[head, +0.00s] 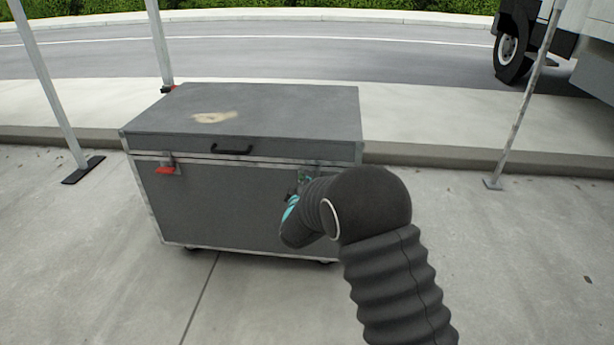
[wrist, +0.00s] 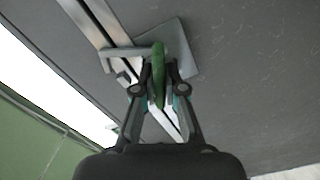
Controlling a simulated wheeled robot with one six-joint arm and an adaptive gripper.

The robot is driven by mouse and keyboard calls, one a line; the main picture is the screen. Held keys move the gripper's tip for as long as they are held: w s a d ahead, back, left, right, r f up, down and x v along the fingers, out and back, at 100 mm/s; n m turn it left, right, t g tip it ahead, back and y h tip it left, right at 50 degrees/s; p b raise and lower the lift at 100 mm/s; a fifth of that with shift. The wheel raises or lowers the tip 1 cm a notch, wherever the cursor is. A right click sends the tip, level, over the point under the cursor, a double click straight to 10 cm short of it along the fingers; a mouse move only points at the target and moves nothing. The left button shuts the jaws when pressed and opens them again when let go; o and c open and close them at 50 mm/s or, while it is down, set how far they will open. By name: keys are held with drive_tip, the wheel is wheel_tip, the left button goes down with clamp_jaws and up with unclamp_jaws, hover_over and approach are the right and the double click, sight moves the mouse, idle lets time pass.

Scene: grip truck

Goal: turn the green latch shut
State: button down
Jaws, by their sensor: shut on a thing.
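The green latch (wrist: 157,70) sits on a metal plate on the front of a grey case (head: 215,205), beside the metal strip along the lid seam. In the wrist view my gripper (wrist: 160,88) has its fingers on both sides of the latch's green handle and is shut on it. In the head view my arm reaches the right part of the case front. There the latch plate (head: 303,176) shows only in part, and my arm hides most of my gripper. The case lid is down.
A red latch (head: 166,169) is on the left of the case front, and a black handle (head: 232,150) is on the lid's front edge. Thin posts (head: 160,45) stand around the case. A truck (head: 540,40) is on the road at the back right. The pavement in front is clear.

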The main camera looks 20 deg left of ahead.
drive_tip(key=n+p, duration=0.1)
drive_tip(key=n, duration=0.3)
drive_tip(key=shift+a+n+p, duration=0.1)
drive_tip(key=shift+n+p, duration=0.2)
drive_tip(key=shift+f, duration=0.1)
idle(0.4)
drive_tip(key=c, duration=1.2)
unclamp_jaws()
drive_tip(key=shift+c, duration=0.2)
drive_tip(key=v, duration=1.2)
drive_tip(key=shift+f, duration=0.1)
